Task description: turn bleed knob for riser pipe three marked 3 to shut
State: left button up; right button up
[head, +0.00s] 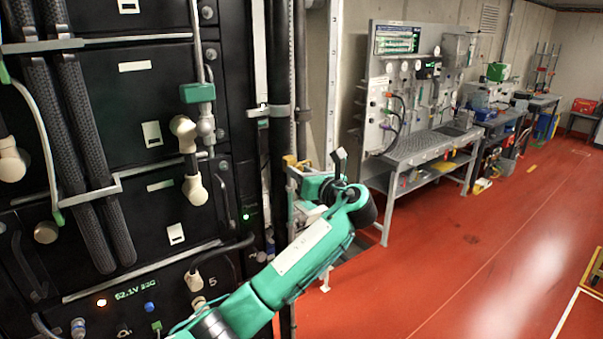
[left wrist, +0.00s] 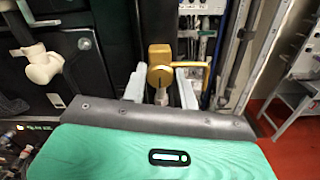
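A brass knob (left wrist: 161,75) on a brass block stands ahead of my left gripper (left wrist: 162,90) in the left wrist view. The gripper's two pale grey fingers are apart, one on each side of the knob's lower part. I cannot tell whether they touch it. In the head view, brass fittings (head: 291,162) show just beyond my left gripper (head: 300,188), partly hidden by the wrist. No marking 3 can be read. My right gripper is not in view.
A black battery rack (head: 130,95) with hoses and cream connectors fills the left of the head view. Vertical pipes (head: 300,80) run beside the knob area. A metal workbench (head: 430,145) stands by the wall. The red floor (head: 450,260) at right is clear.

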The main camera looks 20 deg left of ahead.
pick_arm(q)
jog(key=o, duration=0.4)
jog(key=shift+f, duration=0.1)
jog(key=shift+d, duration=0.1)
jog(key=b+v, duration=0.6)
jog(key=v, duration=0.7)
jog(key=shift+s+d+b, duration=0.25)
jog(key=shift+b, duration=0.1)
